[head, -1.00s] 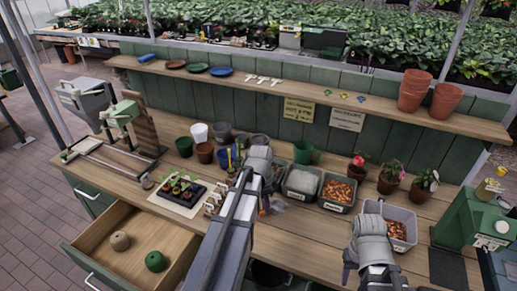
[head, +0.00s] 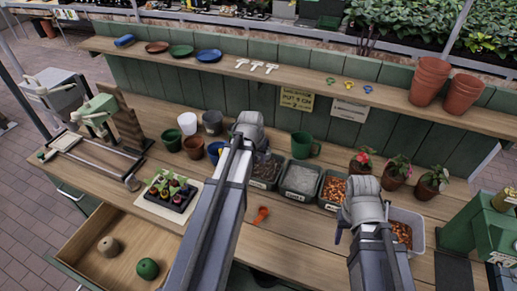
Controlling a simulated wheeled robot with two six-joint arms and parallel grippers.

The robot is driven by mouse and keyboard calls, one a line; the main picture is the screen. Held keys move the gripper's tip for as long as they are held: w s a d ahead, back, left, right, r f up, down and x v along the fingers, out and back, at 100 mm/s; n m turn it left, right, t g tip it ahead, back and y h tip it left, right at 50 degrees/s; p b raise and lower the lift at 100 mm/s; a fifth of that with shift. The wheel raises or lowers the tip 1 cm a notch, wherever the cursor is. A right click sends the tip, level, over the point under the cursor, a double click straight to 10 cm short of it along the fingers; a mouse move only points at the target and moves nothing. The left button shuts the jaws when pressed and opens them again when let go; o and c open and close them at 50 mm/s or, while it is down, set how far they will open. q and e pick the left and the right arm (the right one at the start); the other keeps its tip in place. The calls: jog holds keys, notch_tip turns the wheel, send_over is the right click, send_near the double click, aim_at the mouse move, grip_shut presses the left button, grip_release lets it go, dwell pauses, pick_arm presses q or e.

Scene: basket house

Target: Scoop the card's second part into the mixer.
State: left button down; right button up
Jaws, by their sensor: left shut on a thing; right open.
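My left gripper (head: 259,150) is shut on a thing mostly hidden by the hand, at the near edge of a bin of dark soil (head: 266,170). To its right are a bin of pale grey grains (head: 300,179) and a bin of orange-brown chips (head: 333,188). A larger clear bin of similar chips (head: 403,234) stands further right. My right gripper (head: 342,228) is open, just left of that bin. A yellow card (head: 296,99) and a white card (head: 349,114) hang on the back boards; their text is too small to read. I cannot tell which object is the mixer.
A green machine (head: 485,222) stands at the right end, a grey hopper (head: 52,92) at the left. A green handled pot (head: 304,145) is behind the bins. An orange tool (head: 262,214) lies in front. A seedling tray (head: 168,193) and an open drawer (head: 122,262) are at left.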

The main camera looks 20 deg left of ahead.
pick_arm(q)
jog(key=shift+w+f, duration=0.15)
jog(key=shift+f, duration=0.15)
jog(key=f+g+b, duration=0.1)
jog(key=f+b, duration=0.1)
jog(key=f+g+b, duration=0.1)
jog(key=f+b, duration=0.3)
jog(key=shift+w+f+g, duration=0.3)
jog(key=shift+g, duration=0.1)
jog(key=shift+f+b, duration=1.3)
jog(key=shift+b, duration=0.2)
pick_arm(e)
jog(key=shift+f, duration=4.45)
pick_arm(q)
jog(key=shift+r, duration=0.1)
jog(key=shift+t, duration=0.9)
jog(key=r+p, duration=0.9)
jog(key=r, duration=0.1)
jog(key=shift+s+p, duration=0.3)
jog(key=shift+p, duration=0.05)
pick_arm(e)
notch_tip(320, 180, up, 10)
jog(key=shift+f, duration=0.2)
pick_arm(q)
jog(key=shift+f, duration=0.1)
